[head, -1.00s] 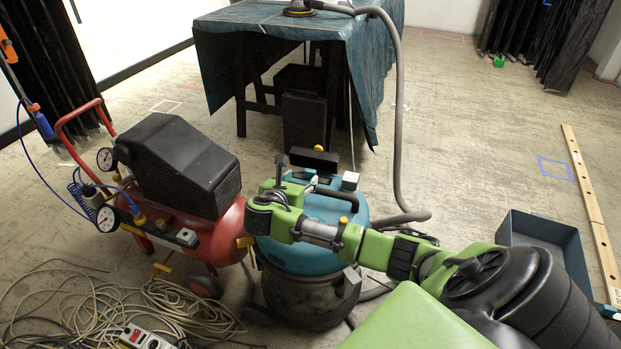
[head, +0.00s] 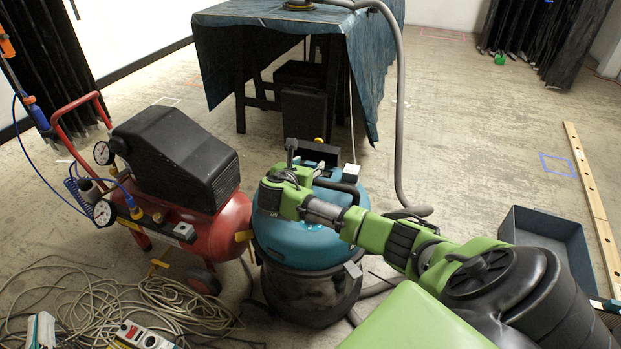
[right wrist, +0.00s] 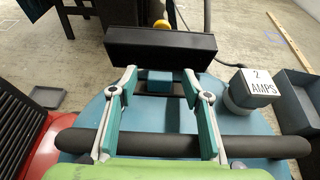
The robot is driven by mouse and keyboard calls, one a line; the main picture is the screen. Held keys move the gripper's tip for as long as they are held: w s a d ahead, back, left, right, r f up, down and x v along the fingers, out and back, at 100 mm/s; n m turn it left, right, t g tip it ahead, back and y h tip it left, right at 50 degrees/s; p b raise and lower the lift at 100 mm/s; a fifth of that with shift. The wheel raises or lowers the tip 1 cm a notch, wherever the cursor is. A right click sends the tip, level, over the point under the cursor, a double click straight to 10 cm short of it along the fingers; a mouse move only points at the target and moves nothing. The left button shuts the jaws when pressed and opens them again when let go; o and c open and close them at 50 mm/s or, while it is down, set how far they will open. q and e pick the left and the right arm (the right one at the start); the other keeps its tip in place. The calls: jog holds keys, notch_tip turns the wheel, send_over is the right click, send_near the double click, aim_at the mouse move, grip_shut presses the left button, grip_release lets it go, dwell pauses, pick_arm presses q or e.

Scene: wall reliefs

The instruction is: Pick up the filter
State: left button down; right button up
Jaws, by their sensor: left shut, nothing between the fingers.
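A black block (head: 317,153), which may be the filter, stands at the far side of the teal-lidded vacuum (head: 296,240). In the right wrist view this block (right wrist: 160,48) is just beyond my fingertips. My right gripper (right wrist: 160,76) is open above the teal lid, its fingers apart with a small teal block (right wrist: 160,83) showing between them. A dark handle bar (right wrist: 140,144) crosses below the fingers. My left gripper (head: 40,328) shows only as teal and white fingertips at the lower left edge, shut and empty. Most of it is out of frame.
A white cube marked "2 AMPS" (right wrist: 254,87) is right of the fingers. A red compressor (head: 215,225) stands left of the vacuum, with coiled cable (head: 180,305) on the floor. A draped table (head: 270,40) is behind; a grey bin (head: 545,235) stands right.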

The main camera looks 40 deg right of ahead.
jog(key=shift+w+d+f, duration=0.1)
jog(key=shift+d+f, duration=0.4)
jog(key=shift+f, duration=0.2)
grip_shut()
pick_arm(q)
jog(key=shift+d+r+t, duration=0.2)
jog(key=shift+r+t, duration=0.4)
jog(key=shift+r, duration=0.45)
pick_arm(e)
jog(key=shift+a, duration=0.1)
